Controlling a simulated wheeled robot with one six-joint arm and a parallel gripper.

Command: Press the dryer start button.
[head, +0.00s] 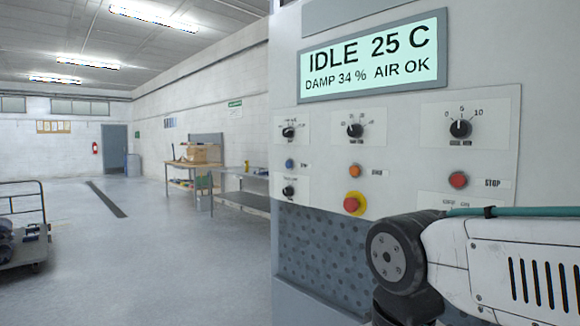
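The dryer's control panel (397,155) fills the right side of the head view. Its display (372,57) reads IDLE, 25 C, DAMP 34 %, AIR OK. A blue button (290,164), an orange button (355,171) and a red button (458,180) sit in one row. The red one is labelled STOP; the other labels are too small to read surely. I cannot tell which button is the start button. My arm crosses the lower right and hides part of the panel there. My gripper is not in view.
A red mushroom button on a yellow base (354,203) sits below the orange one. Several black dials, such as the upper right dial (461,128), are on the panel. A workbench (195,165) and a cart (25,245) stand farther left. Open floor (150,250) lies between.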

